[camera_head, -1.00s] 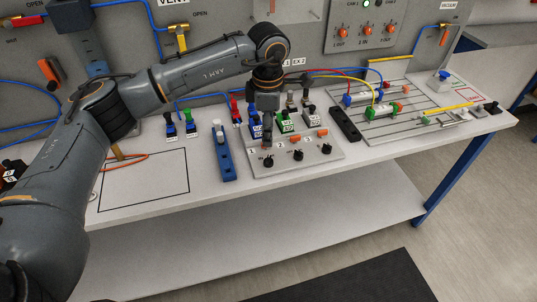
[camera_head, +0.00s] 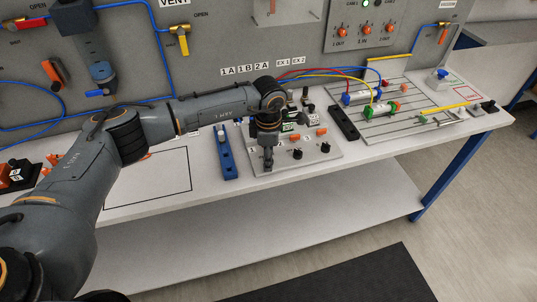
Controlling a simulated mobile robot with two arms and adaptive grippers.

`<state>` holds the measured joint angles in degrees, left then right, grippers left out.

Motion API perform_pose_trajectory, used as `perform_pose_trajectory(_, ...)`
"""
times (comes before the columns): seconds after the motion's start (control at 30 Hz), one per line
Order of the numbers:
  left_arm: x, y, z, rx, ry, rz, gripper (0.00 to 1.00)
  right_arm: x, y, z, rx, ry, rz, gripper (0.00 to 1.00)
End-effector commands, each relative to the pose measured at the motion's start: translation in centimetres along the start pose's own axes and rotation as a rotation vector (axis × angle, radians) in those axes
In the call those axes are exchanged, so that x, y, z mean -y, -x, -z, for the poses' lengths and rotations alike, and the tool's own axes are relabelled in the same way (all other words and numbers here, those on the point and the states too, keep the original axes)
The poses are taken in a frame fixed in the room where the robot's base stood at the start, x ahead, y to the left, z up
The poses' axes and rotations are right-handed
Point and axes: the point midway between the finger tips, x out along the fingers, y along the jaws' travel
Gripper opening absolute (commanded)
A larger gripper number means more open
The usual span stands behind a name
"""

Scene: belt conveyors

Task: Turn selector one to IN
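The grey selector panel (camera_head: 306,163) lies on the bench at the middle. Its middle black selector knob (camera_head: 297,154) and right black selector knob (camera_head: 325,149) show. The leftmost knob, beside the label "1", is hidden behind my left gripper (camera_head: 268,164). That gripper points down from above, its tip low over the panel's left front part. I cannot tell whether its fingers are open or shut, or whether they touch the knob. My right gripper is not in view.
A blue block with a white-topped post (camera_head: 226,160) stands left of the panel. A black block (camera_head: 343,123) and a rack with cylinders (camera_head: 400,115) are on the right. Small valve blocks behind the panel are partly hidden by my arm. The bench front is clear.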

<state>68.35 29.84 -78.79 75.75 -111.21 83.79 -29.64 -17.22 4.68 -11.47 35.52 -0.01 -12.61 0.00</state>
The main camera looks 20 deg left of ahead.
Motion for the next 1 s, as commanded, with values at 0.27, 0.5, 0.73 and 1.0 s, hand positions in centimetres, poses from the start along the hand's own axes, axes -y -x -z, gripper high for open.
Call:
perform_pose_trajectory(0.27, 0.0, 0.0, 0.0, 0.0, 0.0, 0.0, 0.0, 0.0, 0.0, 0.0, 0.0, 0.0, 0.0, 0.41)
perform_pose_trajectory(0.5, 0.0, -0.1, 0.0, -0.001, 0.024, 0.0, 0.0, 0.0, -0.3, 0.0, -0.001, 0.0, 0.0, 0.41)
perform_pose_trajectory(0.73, 0.0, -0.2, -0.1, -0.008, 0.131, 0.0, 0.0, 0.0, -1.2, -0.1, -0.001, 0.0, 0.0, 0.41)
perform_pose_trajectory(1.0, 0.1, -0.3, -0.1, -0.021, 0.363, 0.0, 0.0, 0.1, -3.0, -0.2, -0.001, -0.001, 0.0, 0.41)
